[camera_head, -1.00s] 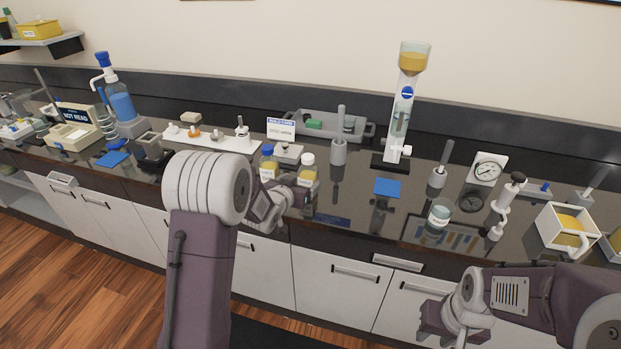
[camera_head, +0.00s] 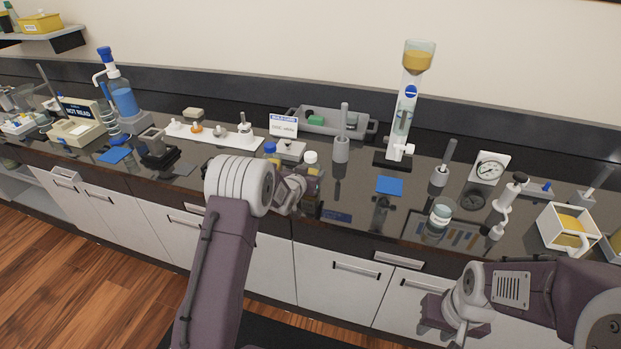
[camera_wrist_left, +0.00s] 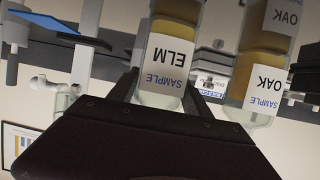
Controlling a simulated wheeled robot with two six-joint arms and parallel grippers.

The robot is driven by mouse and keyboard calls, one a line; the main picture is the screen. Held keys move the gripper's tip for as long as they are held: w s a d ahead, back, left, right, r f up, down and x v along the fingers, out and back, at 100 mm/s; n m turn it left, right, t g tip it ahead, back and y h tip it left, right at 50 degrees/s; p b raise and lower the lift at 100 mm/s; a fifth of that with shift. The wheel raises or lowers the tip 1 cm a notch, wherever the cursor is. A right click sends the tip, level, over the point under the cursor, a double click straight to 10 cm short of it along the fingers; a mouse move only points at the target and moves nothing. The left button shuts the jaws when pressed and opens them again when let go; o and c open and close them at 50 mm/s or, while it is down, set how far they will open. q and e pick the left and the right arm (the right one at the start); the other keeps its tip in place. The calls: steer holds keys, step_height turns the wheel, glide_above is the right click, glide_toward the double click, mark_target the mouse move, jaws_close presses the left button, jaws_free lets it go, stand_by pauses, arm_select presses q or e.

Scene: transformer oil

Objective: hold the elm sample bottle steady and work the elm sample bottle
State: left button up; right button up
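The elm sample bottle (camera_wrist_left: 163,62), with yellow oil and a white label, shows upside down in the left wrist view. It stands between the dark fingers of my left gripper (camera_wrist_left: 162,98); whether they press on it I cannot tell. In the head view my left gripper (camera_head: 298,188) is at the bench's front, close to a white-capped bottle (camera_head: 312,158), which appears to be the elm one. The gripper hides its lower part. My right gripper (camera_head: 437,314) hangs in front of the bench, away from the bottles; its finger opening is unclear.
The oak sample bottle (camera_wrist_left: 262,65) stands close beside the elm bottle. A blue-capped bottle (camera_head: 270,149) is left of the white-capped one. A sign (camera_head: 284,126), a grey tray (camera_head: 368,133) and a blue pad (camera_head: 390,186) are nearby. A jar (camera_head: 440,215) stands to the right.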

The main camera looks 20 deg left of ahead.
mark_target(309, 164)
arm_select(q)
jaws_close()
steer(key=shift+w+r, duration=0.15)
steer(key=shift+r, duration=0.4)
step_height(309, 164, up, 3)
steer(key=s+d+r, duration=0.1)
steer(key=d+r, duration=0.6)
steer(key=d, duration=0.4)
steer(key=shift+s+d+b, duration=0.2)
steer(key=shift+d+b, duration=0.1)
steer(key=shift+b, duration=0.05)
